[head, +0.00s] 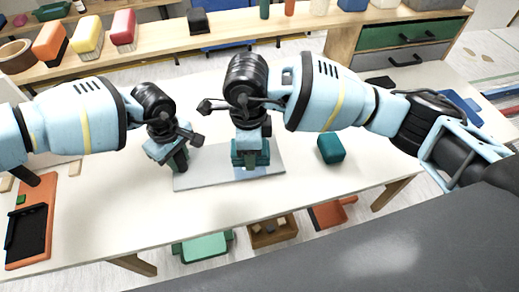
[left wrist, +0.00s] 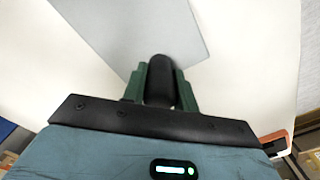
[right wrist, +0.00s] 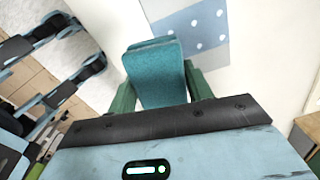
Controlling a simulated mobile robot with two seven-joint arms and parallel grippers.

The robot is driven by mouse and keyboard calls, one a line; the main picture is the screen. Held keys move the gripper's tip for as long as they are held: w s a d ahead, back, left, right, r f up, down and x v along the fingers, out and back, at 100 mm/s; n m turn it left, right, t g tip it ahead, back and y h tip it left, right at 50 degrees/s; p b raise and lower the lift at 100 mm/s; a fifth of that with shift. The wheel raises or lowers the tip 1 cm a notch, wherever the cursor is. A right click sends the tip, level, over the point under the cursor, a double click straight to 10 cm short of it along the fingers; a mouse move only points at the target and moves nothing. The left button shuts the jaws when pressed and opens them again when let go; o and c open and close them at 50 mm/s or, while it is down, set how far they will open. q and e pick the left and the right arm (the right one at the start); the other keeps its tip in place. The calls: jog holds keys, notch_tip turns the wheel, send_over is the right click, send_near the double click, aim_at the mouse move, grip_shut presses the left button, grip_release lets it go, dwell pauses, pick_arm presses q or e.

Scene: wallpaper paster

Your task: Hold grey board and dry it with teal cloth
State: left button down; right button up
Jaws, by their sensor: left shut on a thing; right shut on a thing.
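The grey board (head: 215,180) lies flat on the white table; its plain grey face shows in the left wrist view (left wrist: 130,25). My left gripper (head: 178,160) is at the board's left end, shut on a black rounded piece (left wrist: 160,82) at the board's edge, seemingly its handle. My right gripper (head: 250,153) is over the board's middle, shut on the folded teal cloth (right wrist: 155,75). In the right wrist view the board (right wrist: 200,28) shows a bluish area with several pale dots beside the cloth. Whether the cloth touches the board is unclear.
A separate teal block (head: 331,149) stands on the table right of the board. An orange tray with a black part (head: 28,228) lies at the left. A back shelf (head: 160,42) holds several coloured blocks. The table front (head: 190,220) is clear.

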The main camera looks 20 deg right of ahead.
pick_arm(q)
jog(key=shift+s+f, duration=0.15)
jog(key=shift+f, duration=0.1)
pick_arm(e)
jog(key=shift+f, duration=3.3)
notch_tip(320, 180, up, 4)
jog(key=m, duration=0.5)
jog(key=shift+a+f, duration=0.15)
jog(key=shift+f, duration=0.1)
notch_tip(320, 180, up, 2)
jog(key=m, duration=0.4)
